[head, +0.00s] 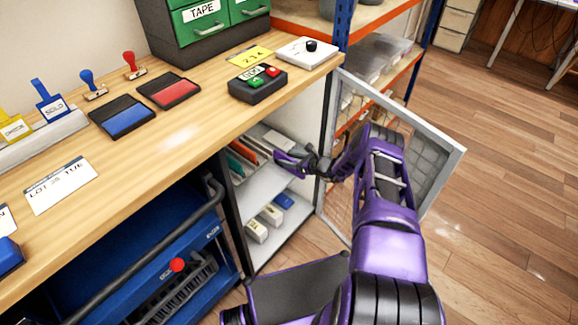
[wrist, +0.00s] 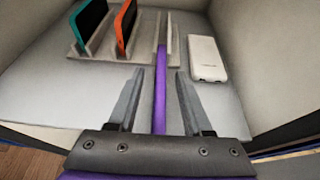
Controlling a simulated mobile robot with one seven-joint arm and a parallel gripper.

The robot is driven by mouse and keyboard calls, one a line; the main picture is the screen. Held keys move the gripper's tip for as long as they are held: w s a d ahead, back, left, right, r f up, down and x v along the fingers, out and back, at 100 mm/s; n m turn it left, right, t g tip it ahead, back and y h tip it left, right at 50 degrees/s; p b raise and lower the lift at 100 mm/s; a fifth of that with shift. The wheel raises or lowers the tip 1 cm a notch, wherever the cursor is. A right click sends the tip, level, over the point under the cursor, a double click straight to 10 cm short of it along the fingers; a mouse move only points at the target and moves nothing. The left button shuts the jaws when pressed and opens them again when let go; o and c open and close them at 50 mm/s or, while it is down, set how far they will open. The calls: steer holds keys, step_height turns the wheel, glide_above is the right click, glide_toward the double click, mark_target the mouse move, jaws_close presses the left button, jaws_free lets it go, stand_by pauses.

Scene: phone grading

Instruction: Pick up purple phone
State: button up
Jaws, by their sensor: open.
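The purple phone (wrist: 161,95) stands on edge in a slotted grey rack (wrist: 88,53) in the wrist view, its narrow edge toward me. My gripper (wrist: 160,73) is open, with one finger on each side of the purple phone. Gaps show between the phone and both fingers, and I cannot see contact. In the head view my gripper (head: 297,162) reaches into the cabinet at its upper shelf. The purple phone cannot be made out there.
A teal phone (wrist: 90,22) and an orange phone (wrist: 125,27) stand in the rack to the left. A white device (wrist: 206,58) lies flat on the right. The mesh cabinet door (head: 440,180) is open beside my arm. The wooden counter (head: 200,120) is above.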

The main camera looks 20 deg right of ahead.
jaws_close()
stand_by(1.4)
